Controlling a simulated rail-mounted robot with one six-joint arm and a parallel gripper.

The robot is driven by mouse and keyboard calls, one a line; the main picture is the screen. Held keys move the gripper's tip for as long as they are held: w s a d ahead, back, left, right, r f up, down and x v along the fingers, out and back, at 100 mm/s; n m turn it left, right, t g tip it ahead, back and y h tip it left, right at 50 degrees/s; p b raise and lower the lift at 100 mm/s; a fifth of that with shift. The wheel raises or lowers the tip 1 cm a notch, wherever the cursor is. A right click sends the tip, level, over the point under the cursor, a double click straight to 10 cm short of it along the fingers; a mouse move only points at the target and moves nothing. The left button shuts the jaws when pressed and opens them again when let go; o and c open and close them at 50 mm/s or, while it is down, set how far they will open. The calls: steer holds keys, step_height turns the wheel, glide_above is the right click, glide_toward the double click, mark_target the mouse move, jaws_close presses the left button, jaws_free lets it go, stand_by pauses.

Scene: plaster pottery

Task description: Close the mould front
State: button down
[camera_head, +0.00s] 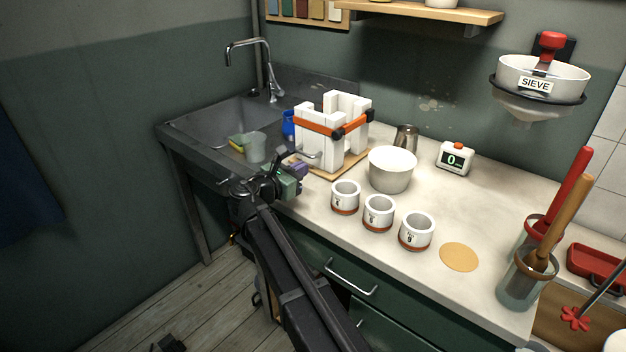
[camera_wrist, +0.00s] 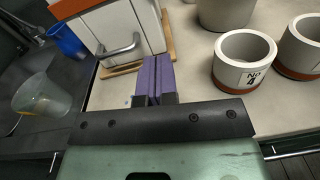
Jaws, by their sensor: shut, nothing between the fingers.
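The white mould (camera_head: 334,131) stands upright on a wooden board (camera_head: 326,170) on the counter, with an orange strap around it and a black buckle at its right corner. Its front face has a metal handle, and it shows in the wrist view (camera_wrist: 96,30) with the handle at upper left. My gripper (camera_head: 300,170) is in front of the mould, near the counter's front edge. In the wrist view its purple fingers (camera_wrist: 154,78) are together and empty, to the right of the handle and apart from it.
Numbered white cups (camera_head: 378,211) and a white bowl (camera_head: 391,170) stand right of the mould. A clear beaker (camera_head: 255,147) and a blue cup (camera_head: 288,125) stand to its left by the sink (camera_head: 220,118). The counter's right front holds a round tan disc (camera_head: 459,257).

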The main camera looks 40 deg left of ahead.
steer(key=shift+n+t+y, duration=0.3)
steer(key=shift+n+y, duration=0.3)
steer(key=shift+n, duration=0.3)
steer(key=a, duration=0.1)
steer(key=s+a, duration=0.2)
steer(key=shift+s+a+f, duration=0.1)
steer(key=shift+a+f, duration=0.15)
steer(key=shift+a, duration=0.1)
glide_toward(325, 146)
steer(key=w, duration=0.7)
steer(key=shift+w+a, duration=0.1)
steer(key=shift+w, duration=0.2)
